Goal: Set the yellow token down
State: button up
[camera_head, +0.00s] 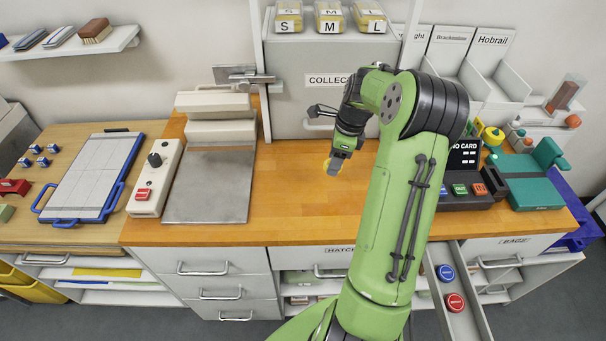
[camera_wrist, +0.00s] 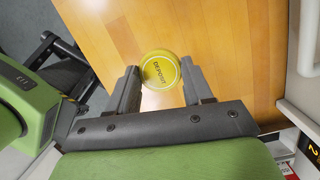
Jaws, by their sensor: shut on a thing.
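The yellow token (camera_wrist: 160,70) is a round disc with the word DEPOSIT on it. It sits between the fingertips of my gripper (camera_wrist: 158,84) in the wrist view, and my gripper is shut on it. In the head view my gripper (camera_head: 335,163) points down over the wooden counter (camera_head: 290,195), with a sliver of the yellow token (camera_head: 327,164) showing at its left side. I cannot tell whether the token touches the counter. Part of the token is hidden by the fingers.
A metal plate press (camera_head: 210,185) stands left of my gripper. A grey collection cabinet (camera_head: 315,95) is behind it. A card terminal (camera_head: 465,180) and a teal device (camera_head: 525,180) stand at right. An open drawer (camera_head: 465,320) holds blue and red tokens. The counter around my gripper is clear.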

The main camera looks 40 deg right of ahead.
aim_at(329, 191)
notch_tip(329, 191, down, 10)
jog(key=shift+s+r+b, duration=0.1)
jog(key=shift+b, duration=0.55)
jog(key=shift+f, duration=0.2)
jog(key=o, duration=1)
jog(key=shift+r, duration=0.1)
